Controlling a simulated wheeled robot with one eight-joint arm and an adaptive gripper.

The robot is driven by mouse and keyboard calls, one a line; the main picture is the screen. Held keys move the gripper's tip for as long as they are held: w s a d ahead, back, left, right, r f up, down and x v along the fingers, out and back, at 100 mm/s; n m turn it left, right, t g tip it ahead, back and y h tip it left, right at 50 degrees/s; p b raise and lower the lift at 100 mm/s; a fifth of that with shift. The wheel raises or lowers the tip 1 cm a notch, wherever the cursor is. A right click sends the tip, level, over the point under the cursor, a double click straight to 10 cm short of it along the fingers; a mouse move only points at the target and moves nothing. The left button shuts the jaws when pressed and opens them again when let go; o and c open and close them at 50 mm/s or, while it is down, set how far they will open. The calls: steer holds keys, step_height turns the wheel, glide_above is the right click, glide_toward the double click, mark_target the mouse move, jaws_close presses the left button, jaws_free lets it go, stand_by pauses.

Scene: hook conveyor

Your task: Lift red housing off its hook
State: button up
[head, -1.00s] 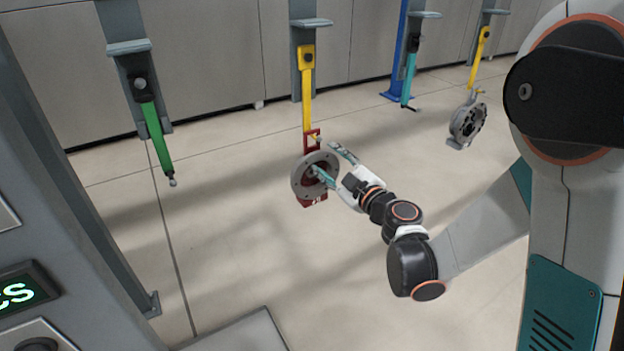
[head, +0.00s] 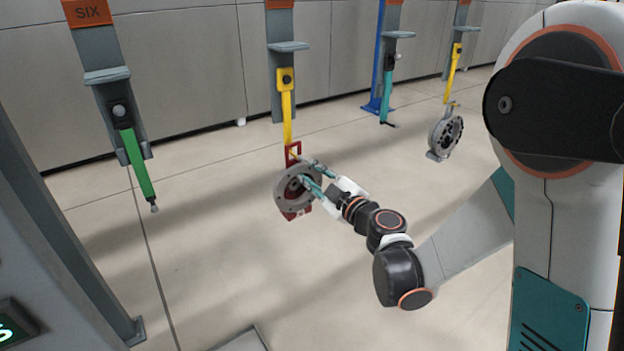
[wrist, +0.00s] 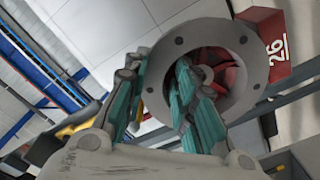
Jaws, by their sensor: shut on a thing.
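The red housing with a round grey flange (head: 288,192) hangs below a yellow hook (head: 287,110) in the head view. Its red top loop (head: 293,153) is at the hook's lower end, and I cannot tell whether they touch. My gripper (head: 312,180) reaches it from the right and is shut on the flange. In the wrist view the grey flange ring (wrist: 250,75) sits at the teal fingers (wrist: 165,100), one finger inside the ring's opening and one outside. The red body with a white "26" (wrist: 275,40) shows behind the ring.
A green hook (head: 138,165) hangs empty at the left, and a teal hook (head: 387,97) hangs at the right. Another yellow hook (head: 452,72) carries a grey housing (head: 445,135). A blue post (head: 379,60) stands behind. The floor below is clear.

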steer(key=shift+r, duration=0.65)
steer(key=r+p+v, duration=0.1)
steer(key=r+v, duration=0.1)
steer(key=v, duration=1.6)
steer(key=shift+r, duration=0.15)
steer(key=shift+s+d, duration=0.1)
steer(key=shift+d, duration=0.1)
steer(key=v, duration=1.3)
steer(key=shift+b, duration=0.35)
stand_by(0.5)
